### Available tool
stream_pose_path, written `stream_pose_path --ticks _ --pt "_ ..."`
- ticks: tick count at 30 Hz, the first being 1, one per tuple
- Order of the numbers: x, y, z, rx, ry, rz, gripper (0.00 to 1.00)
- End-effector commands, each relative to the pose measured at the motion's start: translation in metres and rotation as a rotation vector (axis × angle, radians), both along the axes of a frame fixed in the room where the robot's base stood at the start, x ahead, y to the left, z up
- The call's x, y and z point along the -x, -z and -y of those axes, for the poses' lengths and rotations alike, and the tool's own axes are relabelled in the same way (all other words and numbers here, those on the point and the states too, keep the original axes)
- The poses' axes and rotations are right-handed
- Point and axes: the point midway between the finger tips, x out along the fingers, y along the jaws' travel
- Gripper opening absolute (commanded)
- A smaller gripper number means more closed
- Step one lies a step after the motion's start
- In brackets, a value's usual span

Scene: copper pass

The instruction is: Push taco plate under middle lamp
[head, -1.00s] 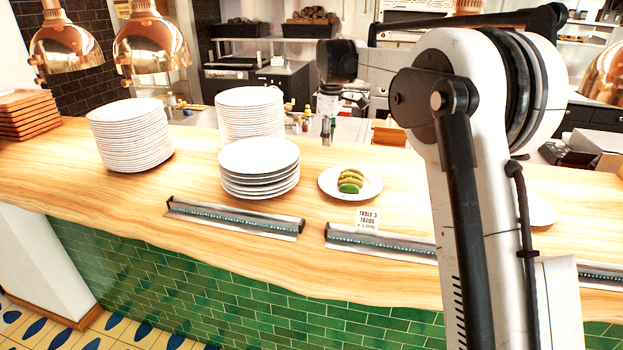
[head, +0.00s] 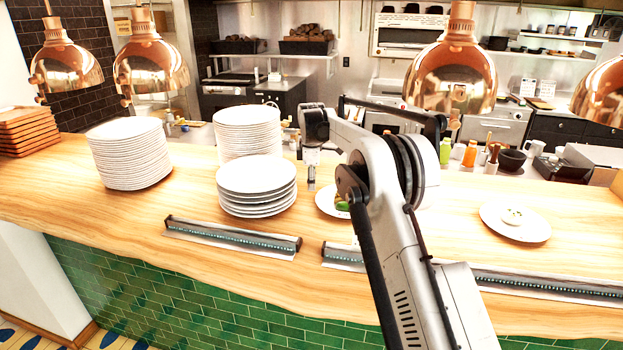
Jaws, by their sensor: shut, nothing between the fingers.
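The taco plate (head: 326,203) is a white plate on the wooden counter, right of the short plate stack. My arm covers its right part, and only a bit of the green and yellow tacos (head: 342,205) shows. My gripper (head: 311,185) points down, shut and empty, just left of and behind the taco plate; I cannot tell whether it touches. Copper lamps hang above: two at left (head: 65,66) (head: 150,66), one right of my arm (head: 450,78), and one cut off at the right edge (head: 604,95).
Plate stacks stand left of my gripper: short (head: 257,190), tall rear (head: 247,132) and tall left (head: 130,155). Another plate (head: 515,224) with small white food lies at right. Ticket rails (head: 232,237) (head: 550,287) line the front. Counter between the two food plates looks mostly clear.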

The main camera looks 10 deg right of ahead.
Motion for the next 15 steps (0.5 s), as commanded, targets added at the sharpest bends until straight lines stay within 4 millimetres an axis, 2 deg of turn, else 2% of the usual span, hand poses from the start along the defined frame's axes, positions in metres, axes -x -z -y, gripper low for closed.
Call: stream_pose_path --ticks 6,15 --pt "0.0 0.034 0.0 0.0 0.0 0.0 0.0" --pt "0.0 0.055 0.0 0.0 0.001 0.0 0.0"
